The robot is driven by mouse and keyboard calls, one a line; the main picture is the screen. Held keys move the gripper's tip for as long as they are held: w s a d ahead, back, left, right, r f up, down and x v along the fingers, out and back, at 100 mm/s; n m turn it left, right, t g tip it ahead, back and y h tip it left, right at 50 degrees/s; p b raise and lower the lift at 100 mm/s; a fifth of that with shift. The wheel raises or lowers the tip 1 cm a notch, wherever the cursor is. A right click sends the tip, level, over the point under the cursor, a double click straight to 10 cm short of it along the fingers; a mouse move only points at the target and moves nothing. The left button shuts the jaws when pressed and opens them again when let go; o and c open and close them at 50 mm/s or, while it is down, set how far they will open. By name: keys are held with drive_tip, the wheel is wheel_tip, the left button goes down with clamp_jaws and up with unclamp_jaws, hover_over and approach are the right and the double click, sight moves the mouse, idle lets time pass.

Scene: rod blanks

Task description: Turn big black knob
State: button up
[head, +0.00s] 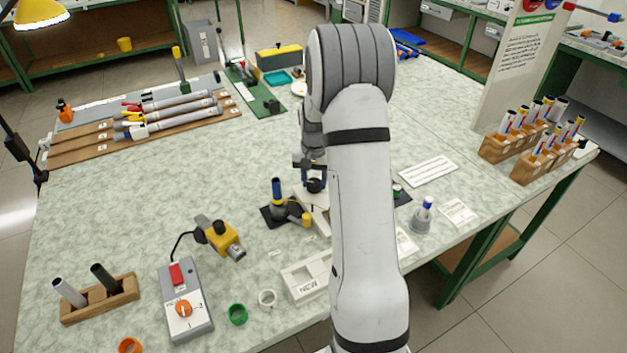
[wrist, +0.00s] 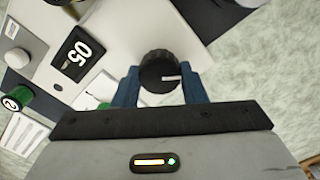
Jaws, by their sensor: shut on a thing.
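The big black knob (wrist: 158,72) is in the wrist view, round and ribbed, with a white pointer line toward the right of the picture. It sits on a white device (wrist: 125,35) with a dark "05" display. My gripper (wrist: 160,88) has its two blue fingers on either side of the knob, shut on it. In the head view the knob (head: 315,186) shows just below my gripper (head: 313,175), left of my arm. My arm hides much of the device there.
A dark stand with a blue-topped post (head: 277,192) is close left of the device. A white tray (head: 306,277) lies in front. A grey control box (head: 185,300) and a yellow tool (head: 222,238) are at front left. The table's left middle is clear.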

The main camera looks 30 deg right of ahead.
sight(314, 182)
drive_tip(key=o, duration=1)
drive_tip(key=shift+r, duration=0.1)
wheel_tip(314, 182, up, 8)
drive_tip(key=shift+f, duration=0.2)
